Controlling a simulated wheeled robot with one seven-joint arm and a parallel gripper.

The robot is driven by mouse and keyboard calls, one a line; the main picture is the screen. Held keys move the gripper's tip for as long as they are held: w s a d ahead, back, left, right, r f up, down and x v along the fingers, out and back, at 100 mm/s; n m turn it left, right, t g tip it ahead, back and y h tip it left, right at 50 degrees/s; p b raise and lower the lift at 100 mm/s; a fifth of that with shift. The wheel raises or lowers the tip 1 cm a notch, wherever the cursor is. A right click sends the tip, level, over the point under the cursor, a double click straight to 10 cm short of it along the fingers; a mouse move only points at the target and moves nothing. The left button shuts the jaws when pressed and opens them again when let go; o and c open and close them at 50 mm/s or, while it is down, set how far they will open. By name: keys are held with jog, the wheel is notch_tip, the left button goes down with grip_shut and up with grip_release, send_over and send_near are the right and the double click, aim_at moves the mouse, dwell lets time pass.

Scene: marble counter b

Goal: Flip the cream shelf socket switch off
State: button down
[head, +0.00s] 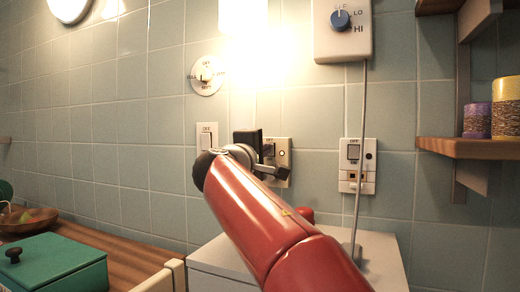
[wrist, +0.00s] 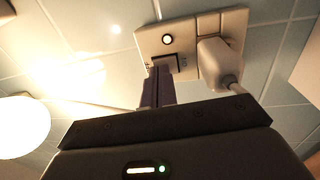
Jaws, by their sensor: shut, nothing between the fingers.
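The cream socket plate (head: 284,160) is on the tiled wall near the middle of the head view, partly hidden by my arm and gripper. In the wrist view the cream plate (wrist: 148,42) shows a round black-ringed indicator with a white centre. A pale plug (wrist: 218,62) with a cable sits on the plate. The dark-edged switch (wrist: 182,65) is beside the indicator, partly covered by my fingertips. My gripper (wrist: 163,72) is shut and empty, its tips at the switch. I cannot tell whether they touch it or which way it is set. The gripper (head: 268,152) is mostly hidden in the head view.
A second, whiter socket plate (head: 356,180) is to the right, near a hanging cable. A white switch (head: 206,138) is to the left, below a round dial (head: 207,75). A control box (head: 342,45) hangs above. A wooden shelf (head: 470,148) with jars projects at right.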

jog(key=shift+r, duration=0.1)
jog(key=shift+w+d+r, duration=0.15)
jog(key=shift+w+r, duration=0.1)
jog(key=shift+s+r, duration=0.1)
jog(key=shift+r, duration=0.1)
jog(key=shift+d+r, duration=0.15)
jog(key=shift+r, duration=0.1)
dwell(0.5)
